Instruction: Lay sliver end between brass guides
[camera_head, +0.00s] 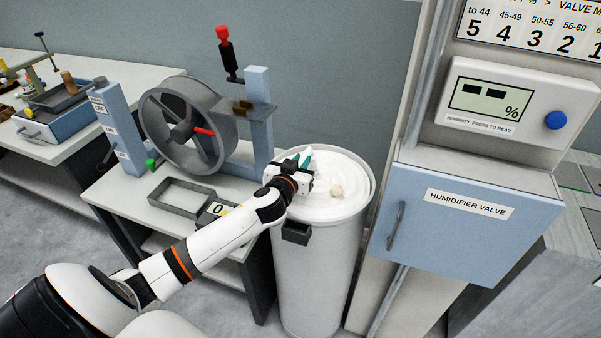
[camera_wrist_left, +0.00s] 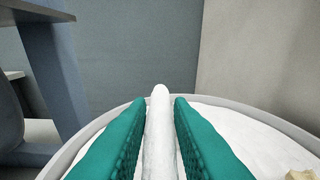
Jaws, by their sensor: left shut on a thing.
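The white sliver end (camera_wrist_left: 160,130) stands up between the teal fingers of my left gripper (camera_wrist_left: 161,104) in the left wrist view. The fingers are shut on it. In the head view my left gripper (camera_head: 302,160) is over the coiled white sliver (camera_head: 345,172) in the tall white can (camera_head: 315,265). The gap between the guides is too small to make out. My right gripper is not in view.
A grey wheel (camera_head: 185,125) with a red handle stands on the table left of the can. A small cream piece (camera_head: 336,191) lies on the coil. A grey tray (camera_head: 185,197) is at the table's front. The blue humidifier valve box (camera_head: 470,215) is close on the right.

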